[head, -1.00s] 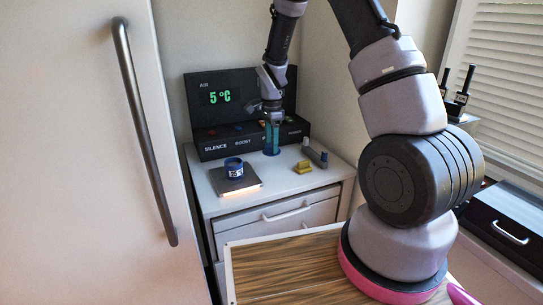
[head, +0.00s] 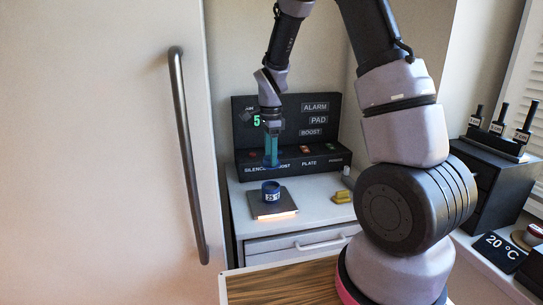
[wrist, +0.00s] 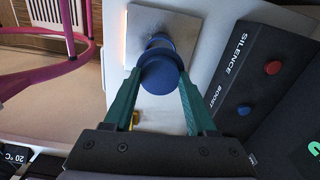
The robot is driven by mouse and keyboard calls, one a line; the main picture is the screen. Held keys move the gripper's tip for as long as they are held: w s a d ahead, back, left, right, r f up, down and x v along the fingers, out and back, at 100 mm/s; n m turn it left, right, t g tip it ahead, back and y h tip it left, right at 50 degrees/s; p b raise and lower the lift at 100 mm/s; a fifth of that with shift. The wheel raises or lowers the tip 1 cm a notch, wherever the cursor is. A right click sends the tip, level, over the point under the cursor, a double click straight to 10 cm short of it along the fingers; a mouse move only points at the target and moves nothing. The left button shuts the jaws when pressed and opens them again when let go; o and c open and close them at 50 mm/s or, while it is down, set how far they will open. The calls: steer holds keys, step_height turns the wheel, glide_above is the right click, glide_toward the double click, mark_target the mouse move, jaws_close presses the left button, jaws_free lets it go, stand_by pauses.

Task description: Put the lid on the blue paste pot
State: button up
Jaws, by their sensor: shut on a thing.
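The blue paste pot (head: 270,194) stands upright on a dark square plate (head: 264,211) with a glowing front edge. Its white label reads about 25. My gripper (head: 271,158) is above the pot, with a visible gap between. In the wrist view the green fingers (wrist: 158,88) are shut on a round blue lid (wrist: 160,74). The lid hides most of the pot (wrist: 158,42), whose edge shows beyond it. In the head view the lid is hard to make out at the fingertips.
A black control panel (head: 290,162) with buttons stands right behind the plate, close to my gripper. A yellow block (head: 342,197) lies to the right on the white counter (head: 312,212). A tall door with a dark handle (head: 187,150) is at the left.

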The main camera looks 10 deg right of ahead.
steer(key=shift+f, duration=0.1)
steer(key=shift+f, duration=2.85)
steer(key=shift+f, duration=0.85)
steer(key=o, duration=1.4)
step_height(320, 180, up, 10)
steer(key=shift+f, duration=0.2)
steer(key=shift+r, duration=0.6)
